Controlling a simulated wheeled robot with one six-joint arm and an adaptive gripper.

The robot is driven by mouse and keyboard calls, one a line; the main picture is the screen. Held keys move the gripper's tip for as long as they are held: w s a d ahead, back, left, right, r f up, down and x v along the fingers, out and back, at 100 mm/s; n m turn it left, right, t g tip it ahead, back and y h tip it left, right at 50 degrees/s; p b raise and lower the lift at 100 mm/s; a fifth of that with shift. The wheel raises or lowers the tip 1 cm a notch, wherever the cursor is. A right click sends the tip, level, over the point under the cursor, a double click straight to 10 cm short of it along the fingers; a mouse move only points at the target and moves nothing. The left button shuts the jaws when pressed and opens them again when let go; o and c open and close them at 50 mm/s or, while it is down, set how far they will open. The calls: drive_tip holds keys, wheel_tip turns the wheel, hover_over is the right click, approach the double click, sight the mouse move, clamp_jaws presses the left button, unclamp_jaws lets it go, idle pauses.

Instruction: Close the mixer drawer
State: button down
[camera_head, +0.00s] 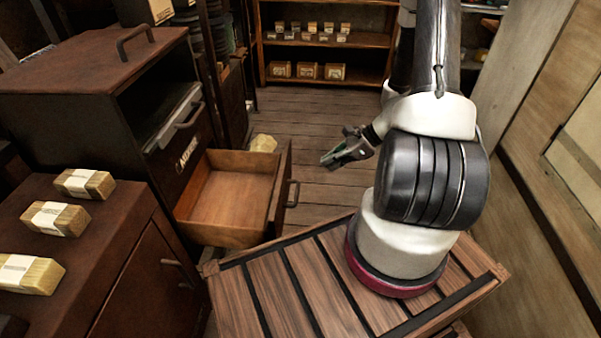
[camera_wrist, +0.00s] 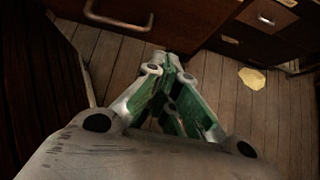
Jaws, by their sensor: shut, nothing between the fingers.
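The mixer drawer (camera_head: 232,190) is a wooden drawer pulled well out of the dark cabinet (camera_head: 170,125) at left, below a label that seems to read "MIXER". It looks empty. Its front bears a metal handle (camera_head: 292,193), facing right. The drawer handle (camera_wrist: 120,22) also shows at the top left of the wrist view, with part of the drawer front (camera_wrist: 185,14). My gripper (camera_head: 326,163) is shut and empty, in the air to the right of the drawer front and apart from it. Its closed fingertips (camera_wrist: 172,62) point toward the drawer side in the wrist view.
A brown cabinet (camera_head: 60,255) with several wrapped blocks stands at front left. A pale yellow lump (camera_head: 263,143) lies on the floor behind the drawer. Shelves (camera_head: 320,52) with small boxes stand at the back. A wooden wall (camera_head: 545,170) is at right.

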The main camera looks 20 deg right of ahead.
drive_tip(key=w+a+f, duration=0.4)
drive_tip(key=a+f, duration=0.1)
drive_tip(key=a, duration=0.3)
drive_tip(key=shift+w+a+f, duration=0.15)
drive_tip(key=shift+w+f, duration=0.1)
drive_tip(key=shift+w, duration=0.1)
drive_tip(key=shift+a, duration=0.1)
drive_tip(key=w+a, duration=0.4)
drive_tip(key=a, duration=0.3)
drive_tip(key=w+a, duration=0.4)
drive_tip(key=a, duration=0.3)
drive_tip(key=w+a, duration=0.4)
drive_tip(key=a, duration=0.3)
drive_tip(key=shift+w+a, duration=0.3)
drive_tip(key=shift+w+a+r, duration=0.1)
drive_tip(key=shift+w+a, duration=0.05)
drive_tip(key=shift+a, duration=0.1)
